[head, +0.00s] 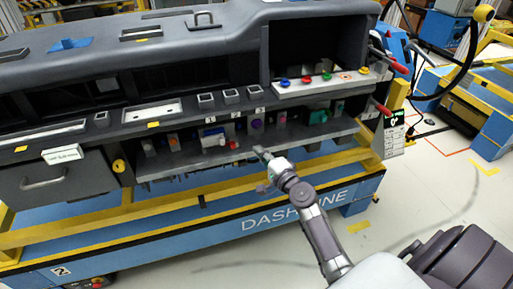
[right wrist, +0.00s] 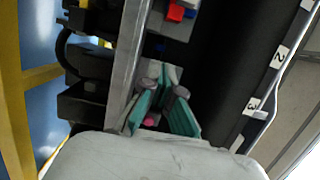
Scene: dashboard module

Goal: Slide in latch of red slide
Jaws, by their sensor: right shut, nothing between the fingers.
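A small red piece (head: 234,145), which looks like the red slide's latch, sits low on the dashboard's shelf, below the label 2. A blue and white block is just left of it. The red piece also shows at the top edge of the right wrist view (right wrist: 176,13), with blue beside it. My right gripper (head: 259,151) is at the shelf's front edge, just right of the red piece and apart from it. My left gripper is out of view.
The shelf (head: 180,168) has a grey front lip close to my fingers. A purple knob (head: 257,123) and a green part (head: 323,115) stand to the right. Colored buttons (head: 307,79) line the panel above. A yellow rail (head: 210,198) runs below.

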